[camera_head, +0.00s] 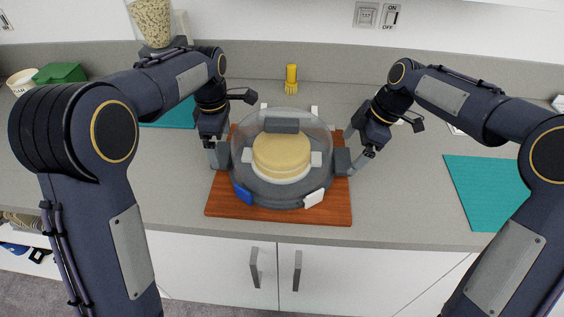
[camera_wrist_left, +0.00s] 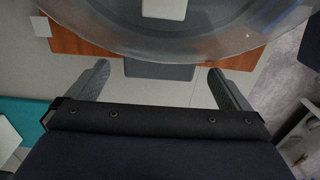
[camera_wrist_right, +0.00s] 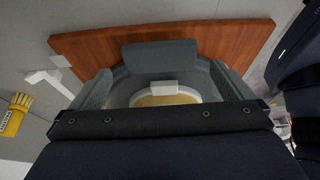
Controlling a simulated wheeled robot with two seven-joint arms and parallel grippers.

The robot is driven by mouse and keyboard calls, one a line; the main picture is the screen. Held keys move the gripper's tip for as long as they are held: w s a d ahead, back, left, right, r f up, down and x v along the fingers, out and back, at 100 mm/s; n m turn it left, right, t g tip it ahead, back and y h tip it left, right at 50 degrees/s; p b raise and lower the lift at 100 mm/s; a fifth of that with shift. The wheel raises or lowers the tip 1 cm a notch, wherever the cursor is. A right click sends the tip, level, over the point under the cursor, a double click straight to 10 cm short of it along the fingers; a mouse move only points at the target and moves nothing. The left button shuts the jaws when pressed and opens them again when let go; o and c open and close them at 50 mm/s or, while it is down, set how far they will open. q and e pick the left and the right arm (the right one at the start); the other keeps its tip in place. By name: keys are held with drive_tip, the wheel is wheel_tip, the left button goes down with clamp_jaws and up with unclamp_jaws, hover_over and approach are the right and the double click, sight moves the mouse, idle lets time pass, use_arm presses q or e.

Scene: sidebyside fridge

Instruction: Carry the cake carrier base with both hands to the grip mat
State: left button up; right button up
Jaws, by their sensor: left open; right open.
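The cake carrier has a grey base (camera_head: 275,202) with a grey block handle on each side. A clear dome (camera_head: 318,135) covers a yellow cake (camera_head: 281,155) on it. The carrier stands on a wooden board (camera_head: 283,230). My left gripper (camera_head: 215,150) is open at the left handle (camera_wrist_left: 158,70), which shows between its fingertips in the left wrist view. My right gripper (camera_head: 356,160) is open at the right handle (camera_wrist_right: 160,55), with a finger to each side of it in the right wrist view. Contact cannot be told. A teal mat (camera_head: 482,190) lies at the right.
Another teal mat (camera_head: 170,116) lies at the left, partly behind my left arm. A yellow brush (camera_head: 291,79) stands behind the carrier. A green box (camera_head: 61,73) and a container of grains (camera_head: 152,22) are at the back left. Bare counter separates the board from the right mat.

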sight(343, 158)
use_arm(q)
drive_tip(key=shift+f, duration=2.5)
use_arm(e)
drive_tip(key=shift+x, duration=2.5)
use_arm(q)
drive_tip(key=c, duration=1.2)
use_arm(e)
drive_tip(key=c, duration=1.2)
use_arm(q)
drive_tip(key=shift+c, duration=0.2)
use_arm(e)
drive_tip(key=shift+r, duration=0.1)
drive_tip(key=shift+c, duration=0.2)
